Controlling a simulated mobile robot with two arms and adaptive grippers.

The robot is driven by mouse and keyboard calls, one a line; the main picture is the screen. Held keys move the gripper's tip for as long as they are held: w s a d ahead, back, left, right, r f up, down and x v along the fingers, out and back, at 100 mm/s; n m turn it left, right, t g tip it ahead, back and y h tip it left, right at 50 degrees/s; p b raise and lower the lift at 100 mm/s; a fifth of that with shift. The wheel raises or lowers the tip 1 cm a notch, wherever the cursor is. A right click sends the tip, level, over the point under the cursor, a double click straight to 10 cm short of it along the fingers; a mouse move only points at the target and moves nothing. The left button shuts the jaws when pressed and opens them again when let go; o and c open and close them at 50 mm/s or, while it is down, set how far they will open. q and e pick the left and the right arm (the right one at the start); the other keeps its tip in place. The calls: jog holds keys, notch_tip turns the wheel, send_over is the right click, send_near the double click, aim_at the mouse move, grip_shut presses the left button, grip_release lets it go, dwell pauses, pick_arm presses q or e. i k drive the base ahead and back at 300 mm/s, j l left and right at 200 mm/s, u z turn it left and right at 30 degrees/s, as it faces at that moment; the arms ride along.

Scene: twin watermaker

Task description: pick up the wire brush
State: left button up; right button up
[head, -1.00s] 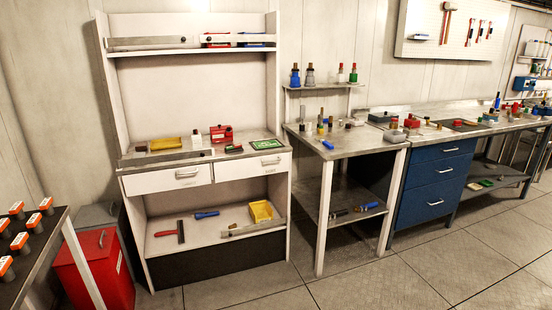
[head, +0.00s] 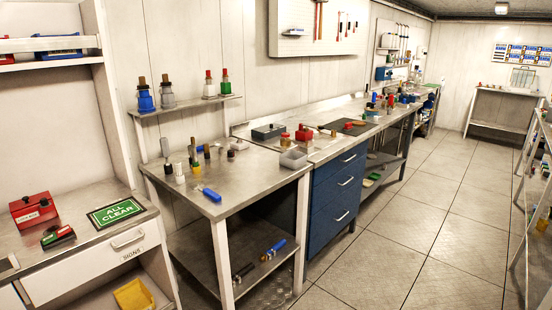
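I cannot pick out the wire brush with certainty. A blue-handled tool (head: 208,194) lies near the front edge of the metal side table (head: 235,180); its head is too small to tell. Another blue-handled tool (head: 273,250) and a black-handled tool (head: 243,272) lie on that table's lower shelf. A small brown-handled item (head: 327,132) lies on the long bench and is also too small to tell. Neither of my grippers shows in the head view.
A white cabinet with a green sign (head: 117,212), a red box (head: 33,210) and a yellow bin (head: 134,295) stands at the left. A blue drawer unit (head: 338,190) stands under the long bench (head: 340,148). Racks line the right edge. The tiled floor (head: 400,235) between is open.

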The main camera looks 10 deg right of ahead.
aim_at(347, 126)
jog(key=i+l+z, duration=0.2)
jog(key=i+z, duration=0.2)
jog(key=i+l+z, duration=0.1)
jog(key=i+z, duration=0.25)
jog(key=i+j+z, duration=0.1)
jog(key=i+z, duration=0.3)
jog(key=i+j+z, duration=0.2)
jog(key=i+z, duration=0.15)
jog(key=i, duration=0.15)
jog(key=i+l+u, duration=0.1)
jog(key=i+u, duration=0.2)
jog(key=i, duration=0.25)
jog(key=i+l+u, duration=0.25)
jog(key=i, duration=0.3)
jog(key=i+l+u, duration=0.3)
jog(key=i, duration=0.2)
